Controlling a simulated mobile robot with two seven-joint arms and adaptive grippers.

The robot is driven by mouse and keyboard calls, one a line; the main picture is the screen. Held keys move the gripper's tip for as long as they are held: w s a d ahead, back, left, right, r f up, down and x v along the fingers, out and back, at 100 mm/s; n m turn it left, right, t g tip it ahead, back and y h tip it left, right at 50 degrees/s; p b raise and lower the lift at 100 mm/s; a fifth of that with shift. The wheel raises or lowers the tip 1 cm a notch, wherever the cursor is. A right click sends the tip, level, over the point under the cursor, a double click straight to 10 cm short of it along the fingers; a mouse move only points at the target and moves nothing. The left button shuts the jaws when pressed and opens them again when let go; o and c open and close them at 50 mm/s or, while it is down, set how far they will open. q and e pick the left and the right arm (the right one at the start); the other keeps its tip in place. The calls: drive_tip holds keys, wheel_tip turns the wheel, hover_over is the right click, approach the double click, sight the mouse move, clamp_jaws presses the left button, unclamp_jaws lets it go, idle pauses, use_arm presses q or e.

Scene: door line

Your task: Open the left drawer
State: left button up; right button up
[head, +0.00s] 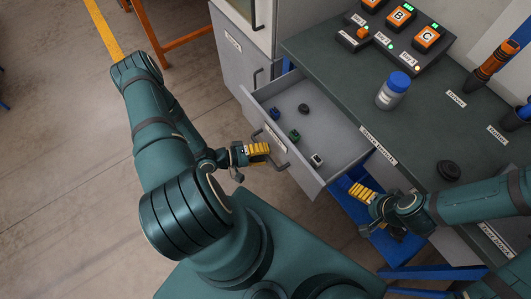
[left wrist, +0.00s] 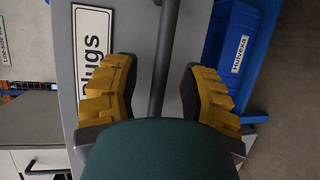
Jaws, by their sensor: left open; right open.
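The left drawer (head: 335,130) is pulled out from under the dark worktop in the head view. Several small parts lie inside it. Its front, with a "Plugs" label (left wrist: 92,48), fills much of the left wrist view. My left gripper (head: 260,150) is at the drawer's bar handle (head: 281,156). In the left wrist view the handle bar (left wrist: 166,55) runs between the two yellow fingers, which are apart with gaps beside the bar. My right gripper (head: 361,191) is open and empty, to the right of the drawer, above a blue bin.
The blue bin (head: 381,238) is right of the drawer; it also shows in the left wrist view (left wrist: 240,50). A grey cabinet (head: 235,62) stands left of the drawer.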

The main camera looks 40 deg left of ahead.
use_arm(q)
drive_tip(key=v, duration=1.1)
drive_tip(key=shift+s, duration=0.25)
drive_tip(key=shift+a+r, duration=0.1)
